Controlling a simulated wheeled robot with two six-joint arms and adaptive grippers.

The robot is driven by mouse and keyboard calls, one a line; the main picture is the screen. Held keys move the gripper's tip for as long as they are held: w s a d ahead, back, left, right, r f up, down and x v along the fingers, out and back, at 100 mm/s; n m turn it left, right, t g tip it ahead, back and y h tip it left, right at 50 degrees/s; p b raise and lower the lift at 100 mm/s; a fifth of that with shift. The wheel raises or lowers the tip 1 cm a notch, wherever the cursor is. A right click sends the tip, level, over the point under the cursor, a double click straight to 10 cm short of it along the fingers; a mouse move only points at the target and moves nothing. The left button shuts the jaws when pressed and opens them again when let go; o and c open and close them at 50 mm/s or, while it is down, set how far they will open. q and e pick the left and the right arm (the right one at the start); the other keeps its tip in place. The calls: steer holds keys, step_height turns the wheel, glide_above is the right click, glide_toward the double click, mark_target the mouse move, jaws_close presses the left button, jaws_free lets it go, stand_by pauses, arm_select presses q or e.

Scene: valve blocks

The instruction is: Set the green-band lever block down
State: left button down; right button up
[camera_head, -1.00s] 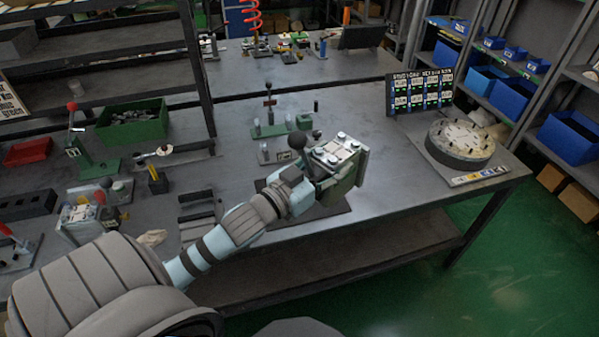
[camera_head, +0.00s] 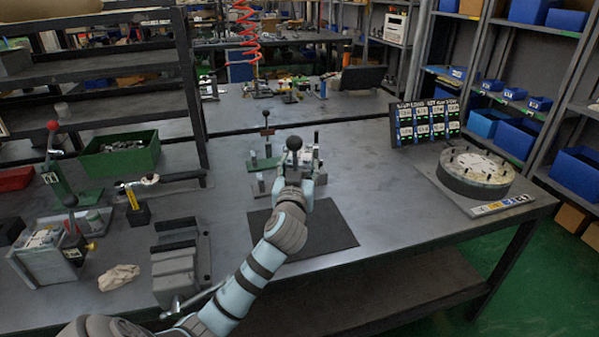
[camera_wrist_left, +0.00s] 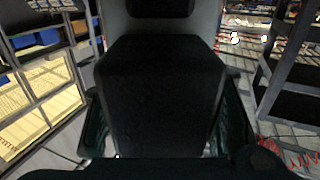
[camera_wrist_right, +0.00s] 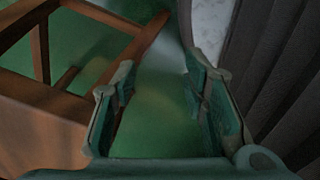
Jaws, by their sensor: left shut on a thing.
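My left gripper (camera_head: 296,182) reaches over the workbench and is shut on a lever block. In the head view the block is mostly hidden behind the gripper; its black lever knob (camera_head: 294,143) stands up above the wrist, with pale parts of its top (camera_head: 309,158) beside it. I cannot make out a green band. In the left wrist view the dark body of the held block (camera_wrist_left: 165,95) fills the space between the fingers. Whether it touches the bench is hidden. My right gripper (camera_wrist_right: 160,95) is open and empty in the right wrist view, above green floor.
A dark mat (camera_head: 338,232) lies on the bench under the left arm. Another lever block (camera_head: 45,258) and a grey vise (camera_head: 175,275) are at left. A green bin (camera_head: 120,155), a status board (camera_head: 425,122) and a round turntable (camera_head: 477,172) stand farther away. Bench between mat and turntable is clear.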

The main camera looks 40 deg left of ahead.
arm_select(q)
step_height(320, 180, down, 7)
steer(key=b, duration=0.5)
step_height(320, 180, down, 4)
steer(key=b, duration=0.3)
steer(key=shift+r+b, duration=0.1)
steer(key=shift+b, duration=0.2)
steer(key=shift+s+r, duration=0.1)
steer(key=c, duration=1.1)
jaws_free()
steer(key=o, duration=0.4)
steer(key=shift+d, duration=0.1)
arm_select(e)
step_height(320, 180, down, 10)
steer(key=d, duration=0.1)
steer(key=shift+w, duration=0.3)
